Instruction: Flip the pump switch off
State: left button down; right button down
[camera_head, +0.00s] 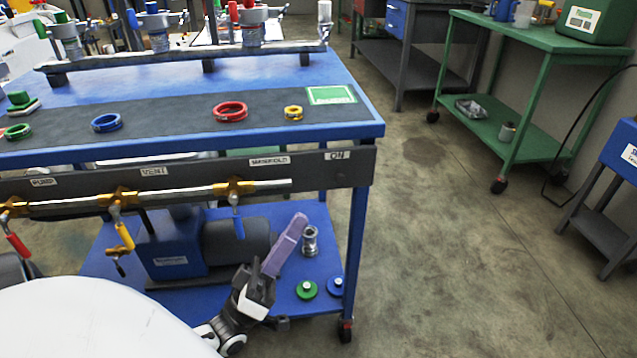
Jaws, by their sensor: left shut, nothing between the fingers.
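The pump, a blue box (172,252) with a dark motor cylinder (243,243), sits on the lower blue shelf of the cart. I cannot make out the pump switch itself. My left gripper (299,224) is shut and empty, its light purple fingers pressed together and pointing up and right. My right gripper is not in view.
Valves with red, yellow and blue handles hang along the rail pipe (170,196). Coloured rings, including a red ring (230,110), lie on the tabletop mat. A metal fitting (310,240) and green disc (306,289) sit on the shelf.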

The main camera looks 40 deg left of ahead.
aim_at(341, 179)
pick_arm(q)
jog(key=x, duration=1)
jog(key=shift+f, duration=0.1)
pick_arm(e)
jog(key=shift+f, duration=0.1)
